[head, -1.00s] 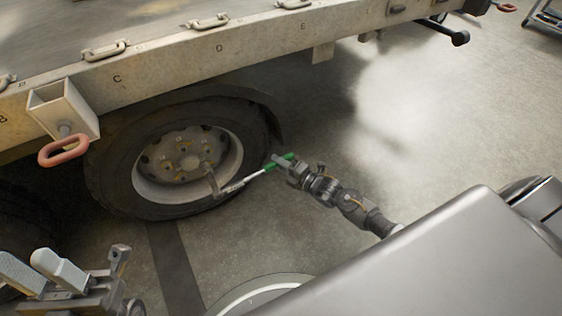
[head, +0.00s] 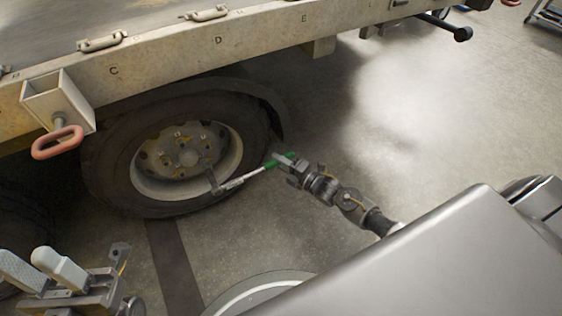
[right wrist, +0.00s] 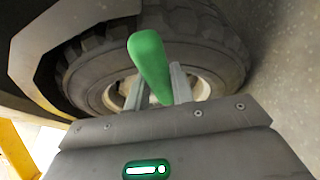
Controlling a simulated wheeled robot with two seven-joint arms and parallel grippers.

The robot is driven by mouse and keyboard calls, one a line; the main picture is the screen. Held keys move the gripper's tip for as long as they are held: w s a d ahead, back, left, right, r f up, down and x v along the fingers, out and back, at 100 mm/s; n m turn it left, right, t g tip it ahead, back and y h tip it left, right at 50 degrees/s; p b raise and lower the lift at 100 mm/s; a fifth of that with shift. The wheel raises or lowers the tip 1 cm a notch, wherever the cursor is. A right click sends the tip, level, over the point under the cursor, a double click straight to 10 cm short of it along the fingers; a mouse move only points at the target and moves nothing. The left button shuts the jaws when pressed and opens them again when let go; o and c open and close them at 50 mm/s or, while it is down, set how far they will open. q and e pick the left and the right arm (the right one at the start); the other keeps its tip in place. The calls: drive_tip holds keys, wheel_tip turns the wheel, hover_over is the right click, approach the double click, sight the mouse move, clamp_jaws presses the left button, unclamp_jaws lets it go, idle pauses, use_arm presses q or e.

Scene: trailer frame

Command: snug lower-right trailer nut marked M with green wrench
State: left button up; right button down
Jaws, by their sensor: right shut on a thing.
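The wheel (head: 142,187) has a pale rim and a hub with several nuts, some with yellow marks. The letter M is too small to read. The wrench (head: 238,182) has a green handle (head: 272,163), a silver shaft and a grey head end reaching up to the hub's lower right. I cannot tell whether it sits on a nut. My right gripper (head: 284,161) is shut on the green handle, right of the tire; the handle also shows in the right wrist view (right wrist: 150,64). My left gripper (head: 40,268) is at the lower left, away from the wheel, its fingers apart and empty.
The trailer's side beam (head: 250,38) runs above the wheel, with lettered marks and metal latches. A bracket with a red ring (head: 58,142) juts out at the left. The concrete floor (head: 430,110) right of the wheel is clear.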

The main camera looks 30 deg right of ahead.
drive_tip(key=shift+f+m+b, duration=0.3)
drive_tip(key=shift+f+b, duration=0.3)
drive_tip(key=shift+b, duration=0.05)
